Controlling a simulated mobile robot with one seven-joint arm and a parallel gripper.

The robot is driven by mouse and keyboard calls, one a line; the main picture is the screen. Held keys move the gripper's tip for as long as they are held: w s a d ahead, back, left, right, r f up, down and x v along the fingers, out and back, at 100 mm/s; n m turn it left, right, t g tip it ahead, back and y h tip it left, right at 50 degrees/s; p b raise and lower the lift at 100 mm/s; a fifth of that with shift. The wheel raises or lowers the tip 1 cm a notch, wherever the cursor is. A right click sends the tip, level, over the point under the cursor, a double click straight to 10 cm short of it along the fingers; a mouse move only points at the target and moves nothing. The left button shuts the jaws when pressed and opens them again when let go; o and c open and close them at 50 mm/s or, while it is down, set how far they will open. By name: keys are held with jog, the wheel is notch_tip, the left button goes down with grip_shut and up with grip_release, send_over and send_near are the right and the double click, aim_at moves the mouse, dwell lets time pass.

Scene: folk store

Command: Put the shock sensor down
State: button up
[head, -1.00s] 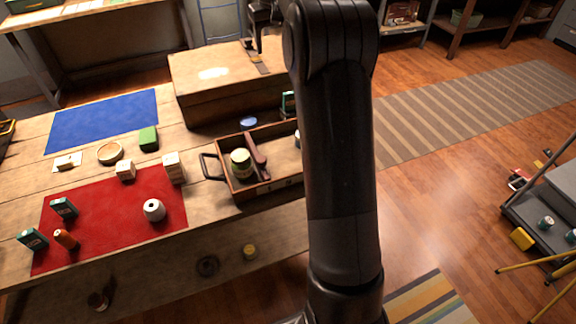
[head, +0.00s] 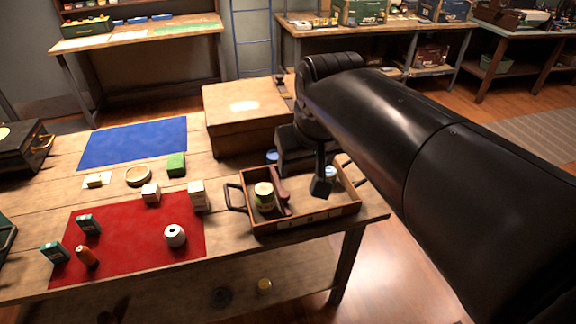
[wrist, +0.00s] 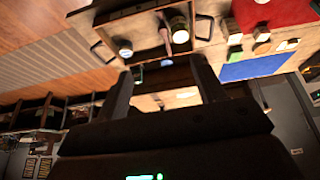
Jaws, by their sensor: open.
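My gripper (head: 320,186) hangs over or just behind the right part of a wooden tray (head: 305,222) on the table. In the wrist view my gripper (wrist: 161,66) shows two dark fingers spread apart, with nothing clearly held between them. The tray holds a pale-lidded can (head: 264,195), a reddish-brown tool (head: 281,191) and a small white-topped item (head: 330,173) partly behind a finger. A small green item (wrist: 137,75) shows near one finger in the wrist view. I cannot tell which object is the shock sensor.
A large wooden box (head: 245,112) stands behind the tray. A red cloth (head: 130,245) at left carries teal boxes, an orange bottle and a white roll. A blue cloth (head: 135,142) lies bare at the back.

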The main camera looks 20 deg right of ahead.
jog(key=s+a+f, duration=0.1)
jog(key=s+f, duration=0.4)
jog(key=s, duration=0.2)
jog(key=shift+f+t, duration=0.25)
jog(key=shift+t, duration=0.15)
